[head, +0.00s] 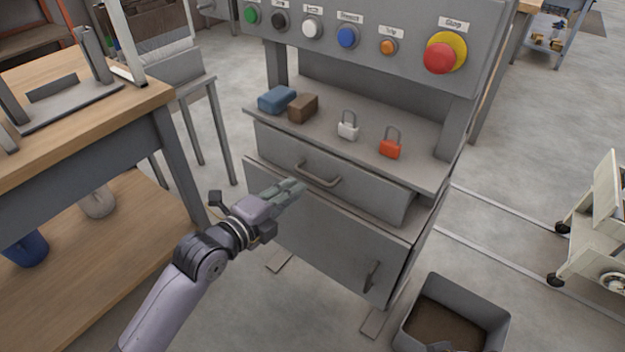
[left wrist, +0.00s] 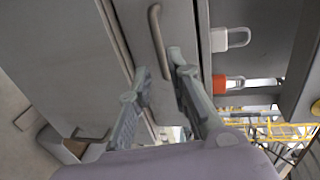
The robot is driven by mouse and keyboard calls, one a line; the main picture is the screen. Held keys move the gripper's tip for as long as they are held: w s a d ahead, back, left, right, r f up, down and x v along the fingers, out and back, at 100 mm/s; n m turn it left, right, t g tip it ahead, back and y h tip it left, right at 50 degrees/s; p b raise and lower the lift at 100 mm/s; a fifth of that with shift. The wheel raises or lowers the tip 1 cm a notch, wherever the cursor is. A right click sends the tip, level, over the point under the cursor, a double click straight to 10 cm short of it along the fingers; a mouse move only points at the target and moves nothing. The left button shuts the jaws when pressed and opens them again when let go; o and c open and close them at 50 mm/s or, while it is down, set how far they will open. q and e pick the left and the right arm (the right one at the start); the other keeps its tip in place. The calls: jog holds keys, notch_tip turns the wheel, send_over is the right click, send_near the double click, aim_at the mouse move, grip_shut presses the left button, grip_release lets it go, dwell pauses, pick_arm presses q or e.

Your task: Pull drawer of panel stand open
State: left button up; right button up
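The grey panel stand (head: 385,65) has a wide drawer (head: 370,193) under its shelf, with a curved bar handle (head: 318,176) on the front. The drawer front looks closed or nearly so; I cannot tell exactly. My left gripper (head: 298,187) is just left of the handle, in front of the drawer. In the left wrist view the handle (left wrist: 157,40) lies beyond the fingertips (left wrist: 157,65), which are apart with nothing between them. The gripper appears not to touch the handle. My right gripper is in neither view.
On the stand's shelf (head: 425,152) are a blue block (head: 277,99), a brown block (head: 303,108), a white padlock (head: 348,126) and a red padlock (head: 390,147). A lower door (head: 325,240) lies below the drawer. A grey bin (head: 470,293) stands at front right; a wooden workbench (head: 60,210) is left.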

aim_at(312, 179)
pick_arm(q)
jog(key=b+x, duration=0.1)
jog(key=x, duration=0.7)
jog(key=shift+w, duration=0.15)
grip_shut()
dwell(0.4)
